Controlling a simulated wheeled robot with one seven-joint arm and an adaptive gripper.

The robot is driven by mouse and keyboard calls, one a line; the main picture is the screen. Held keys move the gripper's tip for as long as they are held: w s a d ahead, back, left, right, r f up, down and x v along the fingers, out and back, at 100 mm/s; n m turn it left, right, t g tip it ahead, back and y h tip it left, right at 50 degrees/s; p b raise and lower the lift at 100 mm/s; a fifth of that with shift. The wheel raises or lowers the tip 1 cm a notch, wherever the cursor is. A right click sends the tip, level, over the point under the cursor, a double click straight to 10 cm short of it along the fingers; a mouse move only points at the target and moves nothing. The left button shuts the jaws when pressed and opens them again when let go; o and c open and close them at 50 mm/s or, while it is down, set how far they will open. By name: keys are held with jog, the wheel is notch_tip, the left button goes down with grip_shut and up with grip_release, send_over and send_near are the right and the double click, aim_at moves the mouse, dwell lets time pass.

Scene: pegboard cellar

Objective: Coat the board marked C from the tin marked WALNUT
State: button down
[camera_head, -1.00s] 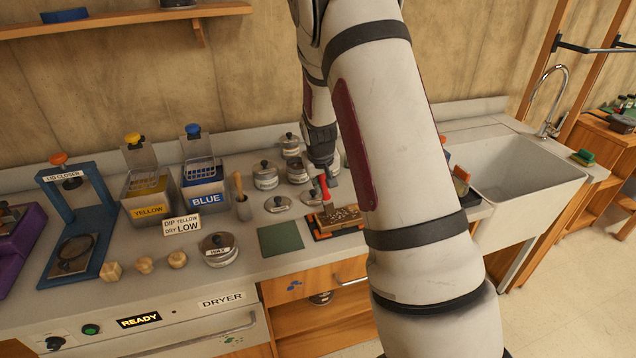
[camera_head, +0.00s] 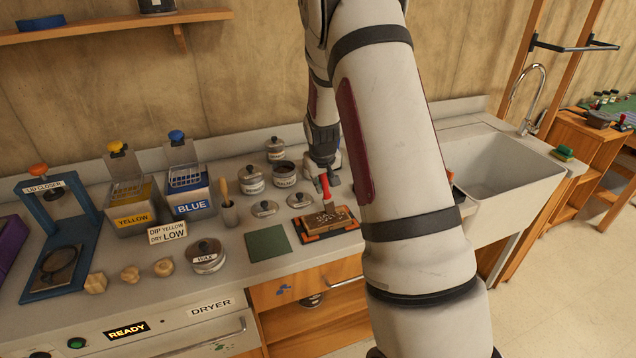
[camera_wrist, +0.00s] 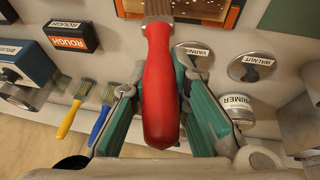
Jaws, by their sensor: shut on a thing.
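My gripper (camera_head: 324,172) is shut on a red-handled brush (camera_wrist: 160,95); its teal-lined fingers show on both sides of the handle in the wrist view. The brush points down at a speckled brown board (camera_head: 342,217) in an orange and black holder (camera_head: 311,238). The bristles are at the board's top; firm contact is hard to tell. The board's mark is not readable. A lid marked WALNUT (camera_wrist: 252,66) and one marked VARNISH (camera_wrist: 191,52) lie beside the holder. An open tin (camera_head: 284,180) with dark contents stands behind them; its label is too small to read surely.
A PRIMER tin (camera_wrist: 236,106), yellow and blue brushes (camera_wrist: 72,112) and a ROUGH box (camera_wrist: 70,42) are close around my gripper. Left are a green mat (camera_head: 267,243), WAX tin (camera_head: 207,262) and dip tanks (camera_head: 190,192). The sink (camera_head: 505,170) is right. My arm hides some counter.

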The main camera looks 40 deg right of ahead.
jog(key=d, duration=0.2)
jog(key=s+d, duration=0.1)
jog(key=d, duration=0.1)
jog(key=shift+s+d, duration=0.2)
jog(key=shift+d, duration=0.2)
dwell(0.5)
jog(key=shift+r+p, duration=0.3)
jog(key=shift+p, duration=0.05)
notch_tip(320, 180, up, 7)
jog(key=p, duration=0.1)
jog(key=shift+p, duration=0.3)
dwell(0.5)
dwell(0.4)
